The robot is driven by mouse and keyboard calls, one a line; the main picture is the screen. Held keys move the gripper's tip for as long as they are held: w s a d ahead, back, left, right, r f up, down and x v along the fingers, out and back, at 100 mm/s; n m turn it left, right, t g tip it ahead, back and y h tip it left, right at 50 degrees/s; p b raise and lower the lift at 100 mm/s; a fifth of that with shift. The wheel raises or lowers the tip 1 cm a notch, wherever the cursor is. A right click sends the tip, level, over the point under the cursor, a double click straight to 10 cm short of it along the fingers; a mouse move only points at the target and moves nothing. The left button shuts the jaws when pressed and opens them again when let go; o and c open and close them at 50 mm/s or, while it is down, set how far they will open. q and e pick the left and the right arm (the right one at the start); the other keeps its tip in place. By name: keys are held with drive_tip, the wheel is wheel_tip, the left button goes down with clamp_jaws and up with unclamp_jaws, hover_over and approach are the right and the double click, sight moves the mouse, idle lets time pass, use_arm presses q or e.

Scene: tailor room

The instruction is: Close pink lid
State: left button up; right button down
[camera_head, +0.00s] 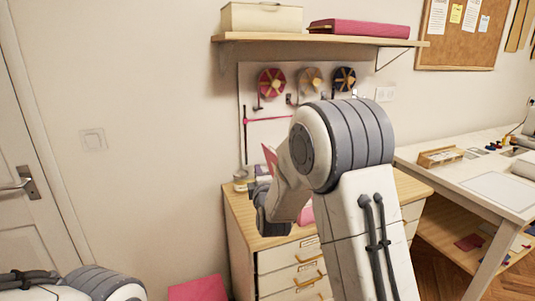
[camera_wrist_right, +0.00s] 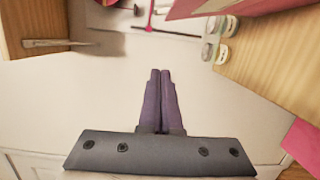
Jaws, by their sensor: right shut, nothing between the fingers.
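In the head view a pink panel (camera_head: 270,157), seemingly the raised lid, stands tilted above the drawer cabinet. A bit of pink box (camera_head: 306,214) shows beside my right arm; the arm hides the rest. In the right wrist view a dark pink surface (camera_wrist_right: 225,7) crosses the upper right corner, over the wooden cabinet top. My right gripper shows clearly in the right wrist view (camera_wrist_right: 160,72). Its two dark fingers are together and empty, apart from the pink surface. In the head view my right arm largely hides its fingers. My left gripper is out of view; only part of that arm shows.
The wooden drawer cabinet (camera_head: 242,212) stands against the wall, with small white round items (camera_wrist_right: 220,38) near its edge. A shelf (camera_head: 300,39) above carries a cream box and a pink box. A pink object (camera_head: 198,290) is low at the cabinet's left. A worktable (camera_head: 480,165) stands right.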

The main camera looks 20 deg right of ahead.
drive_tip(key=w+d+r+p, duration=0.1)
drive_tip(key=w+d+p, duration=0.3)
drive_tip(key=w+d, duration=0.3)
drive_tip(key=shift+w+h+p, duration=0.3)
drive_tip(key=shift+w+p, duration=0.05)
drive_tip(key=shift+w, duration=1.25)
drive_tip(key=shift+r, duration=0.15)
